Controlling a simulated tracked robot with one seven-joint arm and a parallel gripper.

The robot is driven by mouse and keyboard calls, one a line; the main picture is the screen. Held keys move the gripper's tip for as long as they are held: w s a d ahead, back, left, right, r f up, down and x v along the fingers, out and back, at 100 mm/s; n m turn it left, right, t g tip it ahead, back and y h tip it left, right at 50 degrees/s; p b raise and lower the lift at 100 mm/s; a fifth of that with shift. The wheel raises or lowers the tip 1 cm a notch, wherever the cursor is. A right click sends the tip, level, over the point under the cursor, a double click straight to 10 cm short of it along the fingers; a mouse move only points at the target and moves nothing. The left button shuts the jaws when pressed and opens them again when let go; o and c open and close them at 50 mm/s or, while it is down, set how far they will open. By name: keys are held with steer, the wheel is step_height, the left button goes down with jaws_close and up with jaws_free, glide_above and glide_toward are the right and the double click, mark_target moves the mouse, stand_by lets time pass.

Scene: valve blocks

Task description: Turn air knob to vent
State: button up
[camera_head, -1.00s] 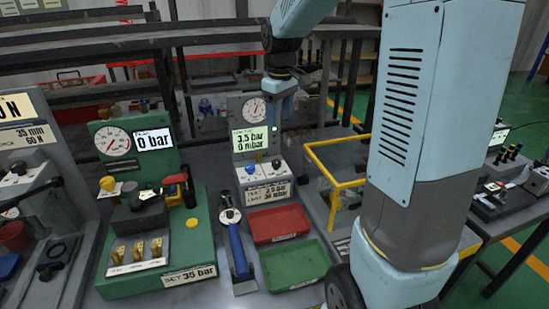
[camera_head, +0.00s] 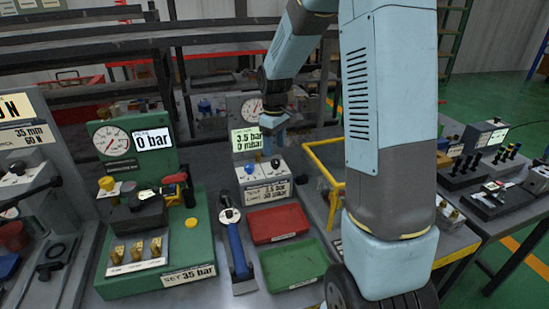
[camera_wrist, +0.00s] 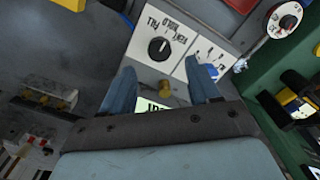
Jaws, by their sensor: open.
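The air knob (camera_wrist: 159,48) is a round black knob with a light pointer mark on a white panel. Lettering beside it reads VENT, HOLD and FILL; the exact pointer setting is too small to tell. In the head view the knob (camera_head: 276,163) sits on the front of the grey test block (camera_head: 283,187), right of a blue knob (camera_head: 249,168). My gripper (camera_wrist: 164,84) is open and empty, its two blue fingers apart and short of the knob in the wrist picture. In the head view my gripper (camera_head: 272,124) hangs above the panel, before the gauge. The display (camera_head: 248,140) reads 3.5 bar and 0 mbar.
A green pressure block (camera_head: 150,270) stands to the left. A blue-handled tool (camera_head: 238,250), a red tray (camera_head: 278,223) and a green tray (camera_head: 293,265) lie in front. A yellow frame (camera_head: 335,185) stands to the right.

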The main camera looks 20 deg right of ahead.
mark_target(274, 160)
steer(key=shift+f, duration=2.6)
steer(key=c, duration=1)
